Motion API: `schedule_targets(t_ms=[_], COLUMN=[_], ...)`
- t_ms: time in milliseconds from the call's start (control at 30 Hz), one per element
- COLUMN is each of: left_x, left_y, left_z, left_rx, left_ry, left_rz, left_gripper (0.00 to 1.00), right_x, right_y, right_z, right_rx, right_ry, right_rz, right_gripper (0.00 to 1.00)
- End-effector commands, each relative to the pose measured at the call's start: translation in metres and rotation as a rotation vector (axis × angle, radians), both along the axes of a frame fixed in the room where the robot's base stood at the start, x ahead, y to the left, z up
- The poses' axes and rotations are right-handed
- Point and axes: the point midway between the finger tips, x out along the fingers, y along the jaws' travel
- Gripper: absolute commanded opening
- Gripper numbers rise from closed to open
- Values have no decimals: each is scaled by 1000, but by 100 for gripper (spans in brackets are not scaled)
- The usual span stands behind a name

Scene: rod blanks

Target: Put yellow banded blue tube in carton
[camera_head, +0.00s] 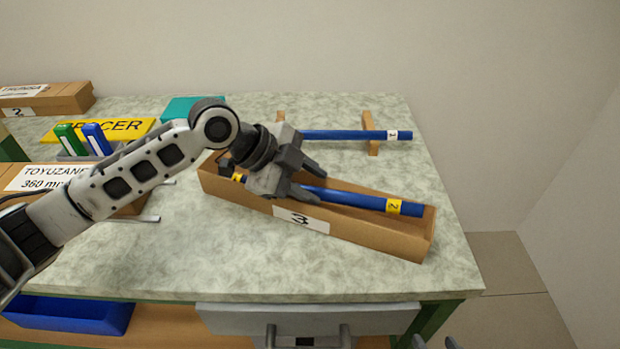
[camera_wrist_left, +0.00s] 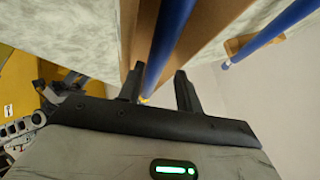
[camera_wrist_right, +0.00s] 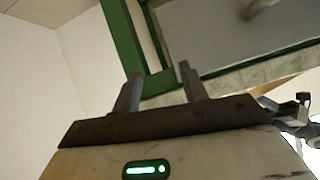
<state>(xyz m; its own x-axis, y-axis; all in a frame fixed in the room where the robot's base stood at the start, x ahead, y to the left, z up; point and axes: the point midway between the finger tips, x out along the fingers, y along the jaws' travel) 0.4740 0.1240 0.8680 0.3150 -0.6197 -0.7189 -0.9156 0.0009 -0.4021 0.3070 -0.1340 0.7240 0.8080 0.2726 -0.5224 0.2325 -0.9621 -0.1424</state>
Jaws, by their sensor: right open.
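The yellow-banded blue tube (camera_head: 365,199) lies lengthwise inside the open brown carton (camera_head: 375,240); its yellow band marked 2 is at the right end. The carton has a white label marked 3. My left gripper (camera_head: 322,185) is over the tube's left half, fingers apart. In the left wrist view the tube (camera_wrist_left: 172,30) runs between the open fingers (camera_wrist_left: 160,90) with a gap on one side. The gripper hides part of the tube. My right gripper (camera_wrist_right: 160,88) is open and empty, low in front of the table; its fingertips barely show at the head view's bottom edge.
A blue tube with a white band (camera_head: 345,135) rests on wooden supports (camera_head: 370,145) behind the carton. Cartons, a yellow sign (camera_head: 135,127) and binders (camera_head: 97,138) stand at left. A blue bin (camera_head: 70,315) is below the table. The table's front right is clear.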

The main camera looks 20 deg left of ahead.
Motion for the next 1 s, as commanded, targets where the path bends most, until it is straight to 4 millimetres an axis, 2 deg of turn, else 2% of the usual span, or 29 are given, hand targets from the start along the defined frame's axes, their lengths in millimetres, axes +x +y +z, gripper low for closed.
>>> schedule_targets(t_ms=[267,433,800,1000], left_x=[0,-1,-26,-35], left_y=[0,6,53,70], left_z=[1,10,65,85], left_rx=[0,2,2,2], left_ry=[-1,-3,-2,-1], left_rz=[1,2,3,1], left_gripper=[43,43,43,43], right_x=[0,-1,-2,-3], right_y=[0,0,0,0], right_z=[-1,-1,-1,-2], right_rx=[0,-1,-7,-7], right_ry=[3,4,10,12], right_rz=[0,0,1,1], right_gripper=[43,43,43,43])
